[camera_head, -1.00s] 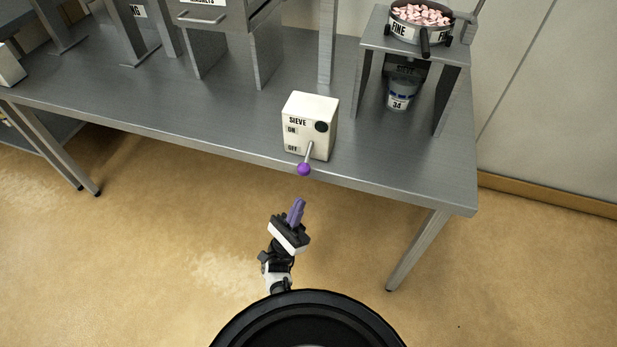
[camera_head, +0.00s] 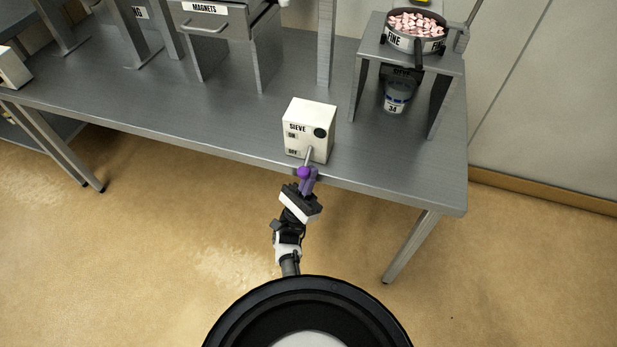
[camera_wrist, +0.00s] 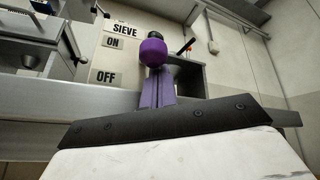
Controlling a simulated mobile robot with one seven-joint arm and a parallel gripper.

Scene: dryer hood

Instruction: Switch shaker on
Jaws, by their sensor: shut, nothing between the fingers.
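The white control box (camera_head: 309,128) labelled SIEVE, with ON above OFF, stands at the table's front edge. Its lever ends in a purple ball (camera_head: 304,173), which is down beside OFF in the head view. My gripper (camera_head: 310,180) is shut and empty, its purple fingers close to the ball. In the wrist view the ball (camera_wrist: 153,50) appears just beyond the fingertips (camera_wrist: 157,84); I cannot tell if they touch. The sieve pan marked FINE (camera_head: 415,32) holds pink pieces on a stand at the right.
The grey metal table (camera_head: 200,115) runs across the view. A container marked 34 (camera_head: 397,98) stands under the sieve stand. A drawer unit marked MAGNETS (camera_head: 215,22) is at the back left. The floor before the table is clear.

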